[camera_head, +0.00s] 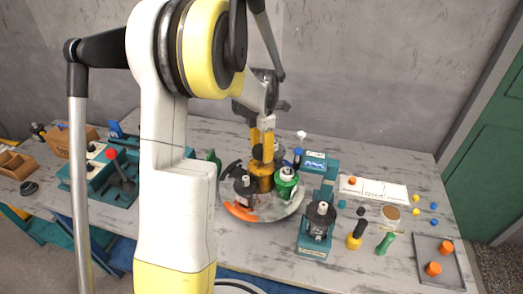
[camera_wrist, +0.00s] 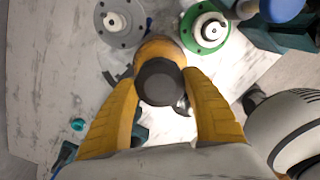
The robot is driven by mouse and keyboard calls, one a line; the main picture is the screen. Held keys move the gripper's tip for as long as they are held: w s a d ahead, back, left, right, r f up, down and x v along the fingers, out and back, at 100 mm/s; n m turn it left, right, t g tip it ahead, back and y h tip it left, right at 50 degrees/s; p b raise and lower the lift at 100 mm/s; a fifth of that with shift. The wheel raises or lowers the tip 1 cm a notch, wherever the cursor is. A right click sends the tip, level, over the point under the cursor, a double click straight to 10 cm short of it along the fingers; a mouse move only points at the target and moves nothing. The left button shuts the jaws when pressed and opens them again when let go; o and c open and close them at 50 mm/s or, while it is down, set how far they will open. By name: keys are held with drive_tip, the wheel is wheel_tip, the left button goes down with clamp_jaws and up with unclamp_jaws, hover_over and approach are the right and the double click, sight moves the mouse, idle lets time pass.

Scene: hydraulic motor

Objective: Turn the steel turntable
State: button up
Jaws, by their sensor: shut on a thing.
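The steel turntable (camera_head: 272,211) is a round grey plate on the table, partly hidden by my arm. On it stand a gold cylinder (camera_head: 261,180), a dark motor-like part (camera_head: 244,188) with a pale shaft, a green-bodied part (camera_head: 286,184) and an orange curved piece (camera_head: 241,212). My gripper (camera_head: 262,140) points down over the turntable with yellow fingers. In the wrist view its fingers (camera_wrist: 160,82) are on either side of a black knob (camera_wrist: 160,84) above the gold body (camera_wrist: 158,48), and they are shut on it. The fingertip contact is partly hidden.
A teal stand (camera_head: 316,240) with a dark motor stands right of the turntable. Yellow (camera_head: 356,236) and green (camera_head: 385,244) handled tools and a grey tray (camera_head: 440,260) with orange pieces lie farther right. Teal fixtures (camera_head: 110,185) and a wooden box (camera_head: 75,140) are at left.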

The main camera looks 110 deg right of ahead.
drive_tip(key=shift+n, duration=1.6)
drive_tip(key=o, duration=1.4)
drive_tip(key=shift+r, duration=0.1)
wheel_tip(320, 180, up, 12)
drive_tip(key=shift+f, duration=0.1)
